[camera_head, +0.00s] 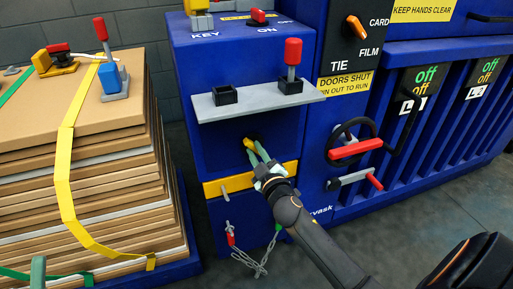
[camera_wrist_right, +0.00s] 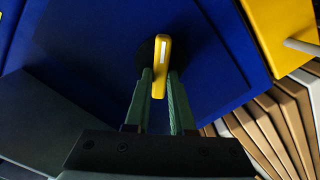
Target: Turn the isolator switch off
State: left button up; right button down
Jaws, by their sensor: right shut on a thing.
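The isolator switch has a yellow handle (camera_head: 249,144) on the blue front panel, below the grey shelf. In the right wrist view the yellow handle (camera_wrist_right: 161,55) has a pale stripe and stands in front of a dark round base (camera_wrist_right: 146,52). My right gripper (camera_head: 259,156) reaches it from below right. Its green fingers (camera_wrist_right: 160,85) are shut on the handle's lower end, one on each side.
The grey shelf (camera_head: 245,103) juts out above the switch and carries a red-topped lever (camera_head: 292,55). A yellow bar (camera_head: 232,182) and hanging chain (camera_head: 250,265) are below. A black handwheel (camera_head: 350,142) is to the right. Strapped cardboard (camera_head: 105,190) stands left.

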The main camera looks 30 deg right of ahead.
jog(key=n, duration=0.3)
jog(key=n+p, duration=0.1)
jog(key=n, duration=0.2)
jog(key=shift+a+f, duration=0.15)
jog(key=shift+f, duration=0.05)
pick_arm(q)
jog(key=w+a+f+n+g+y+p, duration=0.1)
jog(key=w+f+n+g+y, duration=0.2)
jog(key=f, duration=0.8)
jog(key=shift+w+f+n+y, duration=0.15)
jog(key=shift+w+n+y, duration=0.85)
jog(key=shift+y, duration=0.7)
pick_arm(e)
jog(key=shift+f+n, duration=0.15)
jog(key=shift+n, duration=1.75)
pick_arm(q)
jog(key=shift+f, duration=0.1)
pick_arm(e)
jog(key=c, duration=0.8)
grip_release()
jog(key=shift+o, duration=0.2)
jog(key=shift+s, duration=0.1)
